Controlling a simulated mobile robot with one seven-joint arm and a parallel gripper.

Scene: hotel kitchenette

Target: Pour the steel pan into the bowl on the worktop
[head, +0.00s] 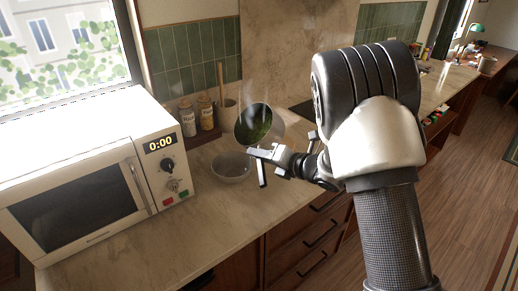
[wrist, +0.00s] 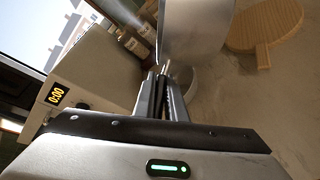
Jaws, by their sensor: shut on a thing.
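The steel pan (head: 260,125) is held in the air, tilted steeply, with its open side facing the head camera. Green contents lie inside it, and faint steam rises above. The pan's outer wall (wrist: 195,32) shows in the wrist view. My gripper (head: 265,156) is shut on the pan's handle, mostly hidden between the fingers (wrist: 164,80). The pale bowl (head: 231,168) stands upright on the worktop, below and left of the pan in the head view. In the wrist view the bowl (wrist: 184,82) is partly hidden behind the pan and fingers. I cannot tell whether anything is in it.
A white microwave (head: 90,165) stands left of the bowl. A round wooden board (wrist: 264,24) lies to the right in the wrist view. The worktop (head: 215,215) in front of the bowl is clear.

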